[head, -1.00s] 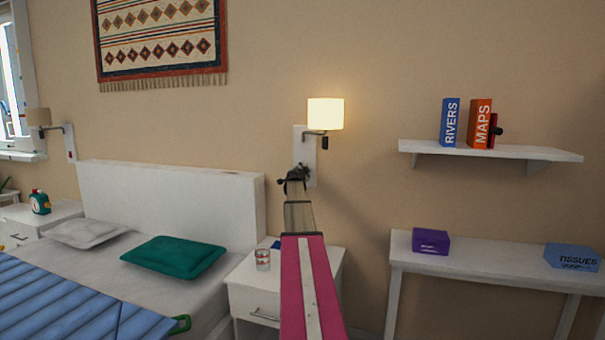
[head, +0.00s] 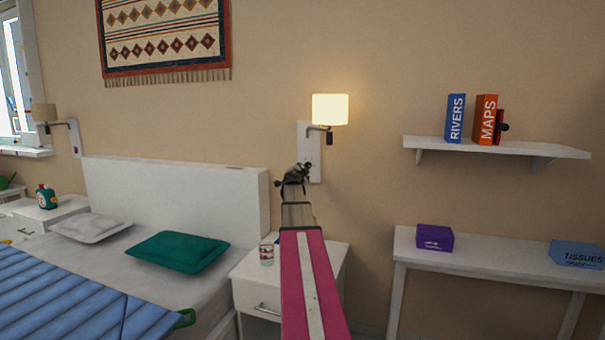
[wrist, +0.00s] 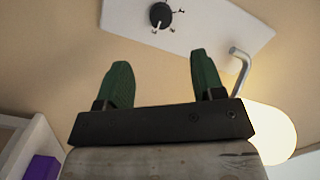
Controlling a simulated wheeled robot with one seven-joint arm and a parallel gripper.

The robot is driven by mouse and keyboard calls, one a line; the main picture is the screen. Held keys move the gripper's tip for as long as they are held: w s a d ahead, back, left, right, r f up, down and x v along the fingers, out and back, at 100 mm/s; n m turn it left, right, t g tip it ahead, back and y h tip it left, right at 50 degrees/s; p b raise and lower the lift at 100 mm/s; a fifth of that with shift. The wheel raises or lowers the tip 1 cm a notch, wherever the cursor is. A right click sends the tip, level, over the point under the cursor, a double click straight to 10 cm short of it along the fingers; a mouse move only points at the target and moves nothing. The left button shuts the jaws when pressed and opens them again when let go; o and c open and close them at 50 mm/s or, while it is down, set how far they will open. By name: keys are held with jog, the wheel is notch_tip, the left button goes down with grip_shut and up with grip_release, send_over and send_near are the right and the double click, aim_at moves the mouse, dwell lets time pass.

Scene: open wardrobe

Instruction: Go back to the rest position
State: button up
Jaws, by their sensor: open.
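My gripper (wrist: 160,85) is open and empty in the wrist view, its two green fingers apart. Between and beyond them is the white wall plate (wrist: 195,25) of the lit lamp, with a dark round knob (wrist: 160,15) on it. In the head view my arm reaches up from the bottom centre, and my gripper (head: 297,172) is small and dark in front of the wall plate (head: 309,135). The lit lamp (head: 330,109) glows just above it. I cannot tell whether the gripper touches the plate.
To the right are a wall shelf (head: 550,150) with books and a white table (head: 490,259) bearing a purple box (head: 435,238) and tissues (head: 576,254).

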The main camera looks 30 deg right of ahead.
dwell(0.3)
jog(key=s+a+f+n+g+y, duration=0.2)
jog(key=s+a+f+n, duration=0.15)
jog(key=a+f, duration=0.5)
jog(key=s+a+f+n+g+y, duration=0.1)
jog(key=s+a+f+n+g, duration=0.1)
jog(key=s+a+f, duration=0.45)
jog(key=s+a+f+n+g+y, duration=0.2)
jog(key=a+f+n+g, duration=0.1)
jog(key=a+f, duration=0.75)
jog(key=s+a+f+n+g+y, duration=0.3)
jog(key=s+a+f+n, duration=0.2)
jog(key=s+a+f, duration=0.3)
jog(key=s+a+f+n+g+y, duration=0.3)
jog(key=s+a+f+n, duration=0.3)
jog(key=s+a, duration=0.7)
notch_tip(320, 180, down, 2)
jog(key=shift+s+a+y, duration=0.35)
jog(key=shift+a+y, duration=0.15)
jog(key=shift+y, duration=0.1)
jog(key=shift+n, duration=0.25)
